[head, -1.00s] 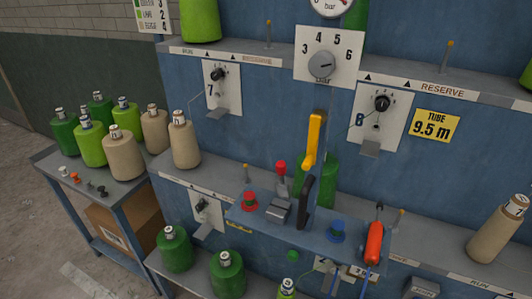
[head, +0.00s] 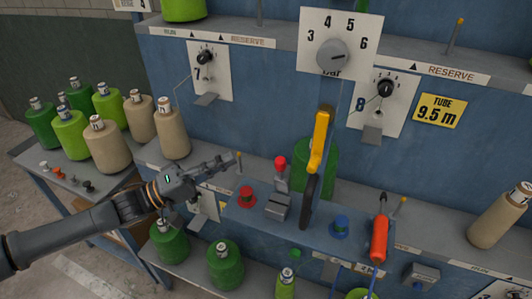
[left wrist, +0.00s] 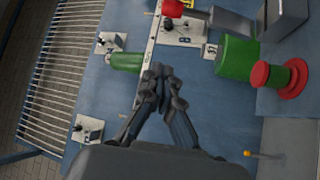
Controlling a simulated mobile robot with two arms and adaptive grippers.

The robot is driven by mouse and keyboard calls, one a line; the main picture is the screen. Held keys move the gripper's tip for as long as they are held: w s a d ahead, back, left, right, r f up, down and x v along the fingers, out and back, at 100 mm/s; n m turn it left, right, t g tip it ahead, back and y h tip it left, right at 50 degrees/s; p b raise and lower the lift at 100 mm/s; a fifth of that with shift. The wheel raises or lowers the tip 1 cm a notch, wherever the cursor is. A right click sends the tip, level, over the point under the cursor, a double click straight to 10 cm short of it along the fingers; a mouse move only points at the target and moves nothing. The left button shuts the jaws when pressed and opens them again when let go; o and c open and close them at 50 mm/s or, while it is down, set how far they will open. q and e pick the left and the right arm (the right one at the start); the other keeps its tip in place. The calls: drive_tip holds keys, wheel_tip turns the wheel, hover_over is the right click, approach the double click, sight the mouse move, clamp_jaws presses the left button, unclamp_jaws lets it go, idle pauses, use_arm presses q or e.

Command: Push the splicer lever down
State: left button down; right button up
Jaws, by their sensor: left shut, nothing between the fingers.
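The red-topped lever (head: 281,163) stands upright behind a small grey box (head: 278,207) on the blue-grey bench shelf. In the left wrist view a red knob (left wrist: 172,8) shows at the top edge, partly cut off. My left gripper (head: 230,158) is shut and empty, to the left of the lever and apart from it. Its closed fingers also show in the left wrist view (left wrist: 158,73). My right gripper is not in view.
A red button-like spool (head: 246,197) lies between my gripper and the grey box. A tall yellow-and-black handle (head: 319,142) stands right of the lever, with a blue knob (head: 341,229) and an orange tool (head: 379,240) beyond. Yarn cones (head: 107,146) crowd the left table.

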use_arm(q)
wheel_tip(320, 180, up, 3)
drive_tip(key=p, duration=0.5)
hover_over(282, 176)
drive_tip(key=w+a, duration=0.4)
drive_tip(key=w, duration=0.1)
drive_tip(key=s, duration=0.1)
drive_tip(key=s+f+p, duration=0.1)
drive_tip(key=s, duration=0.1)
drive_tip(key=shift+s+d+f, duration=0.25)
drive_tip(key=shift+s+d, duration=0.1)
drive_tip(key=shift+s, duration=0.05)
drive_tip(key=shift+w, duration=0.1)
